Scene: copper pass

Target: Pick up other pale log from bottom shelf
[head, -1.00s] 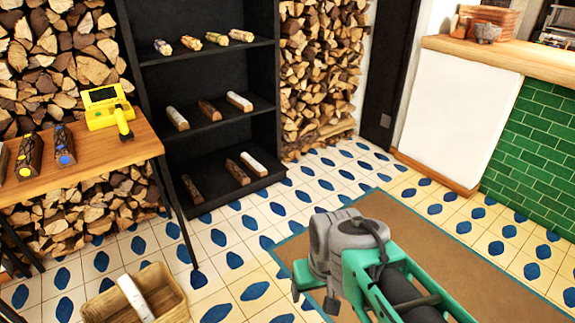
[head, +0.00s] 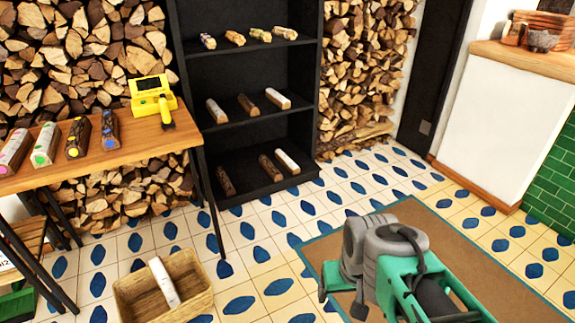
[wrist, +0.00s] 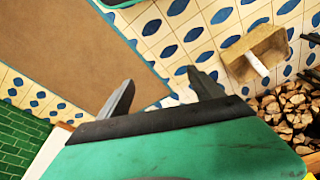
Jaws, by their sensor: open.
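A pale log (head: 288,161) lies on the bottom shelf (head: 245,190) of the black shelving unit, at the right end beside two brown logs (head: 270,167). In the head view my arm is at the lower right, well away from the shelf, and the fingertips are hard to make out.
A wooden table (head: 130,150) with several dotted logs and a yellow device (head: 152,98) stands left of the shelving. Pale logs (head: 277,98) also lie on the middle shelf. Stacked firewood (head: 365,70) flanks the unit. Tiled floor and a brown mat (head: 340,255) are open in front.

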